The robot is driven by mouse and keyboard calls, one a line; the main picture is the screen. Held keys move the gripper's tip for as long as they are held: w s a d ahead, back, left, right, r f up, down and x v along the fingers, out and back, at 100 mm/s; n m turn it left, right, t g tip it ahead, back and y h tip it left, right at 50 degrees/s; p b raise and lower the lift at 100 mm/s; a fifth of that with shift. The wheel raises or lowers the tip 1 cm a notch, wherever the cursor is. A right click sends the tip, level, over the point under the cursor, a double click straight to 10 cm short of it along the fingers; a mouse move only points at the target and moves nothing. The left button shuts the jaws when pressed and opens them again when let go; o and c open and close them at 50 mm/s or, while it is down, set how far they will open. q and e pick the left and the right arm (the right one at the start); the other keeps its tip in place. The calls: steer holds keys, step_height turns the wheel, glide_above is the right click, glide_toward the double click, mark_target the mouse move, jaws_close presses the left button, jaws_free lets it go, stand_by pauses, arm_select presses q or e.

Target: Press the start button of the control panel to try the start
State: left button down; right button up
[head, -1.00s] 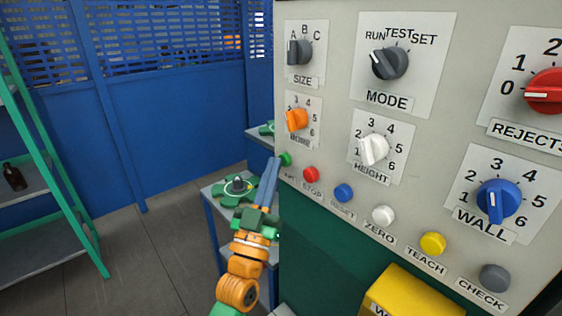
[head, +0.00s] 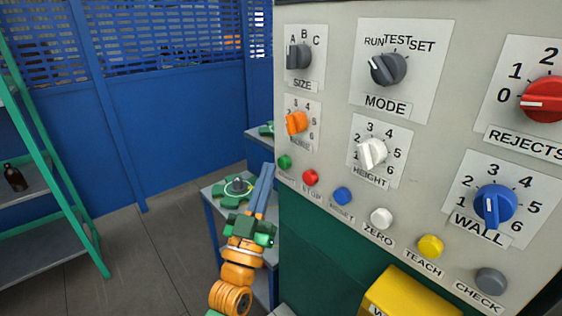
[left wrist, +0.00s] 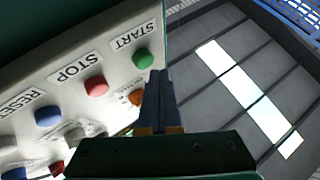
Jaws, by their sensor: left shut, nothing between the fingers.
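The control panel (head: 430,180) is a pale grey face on the right of the head view. Its green start button (head: 284,162) sits at the left end of the lower button row; in the left wrist view the start button (left wrist: 143,59) shows below the START label (left wrist: 134,35). My left gripper (head: 268,168) is shut and empty, with blue fingers pointing up, just left of the panel edge and apart from the button. In the left wrist view the shut fingers (left wrist: 158,80) are close to the button's lower right. My right gripper is not in view.
The red stop button (head: 310,177) and blue reset button (head: 342,196) are close to the start button. Several knobs are above the row. A yellow box (head: 415,295) juts out below. A small table (head: 216,190) stands behind my left arm. Floor at left is clear.

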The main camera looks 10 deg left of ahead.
arm_select(q)
steer(key=shift+s+a+p, duration=0.5)
steer(key=shift+s+a, duration=0.3)
steer(key=shift+s, duration=0.2)
steer(key=shift+s+a+p, duration=0.45)
steer(key=shift+s+a, duration=0.3)
steer(key=shift+s, duration=0.2)
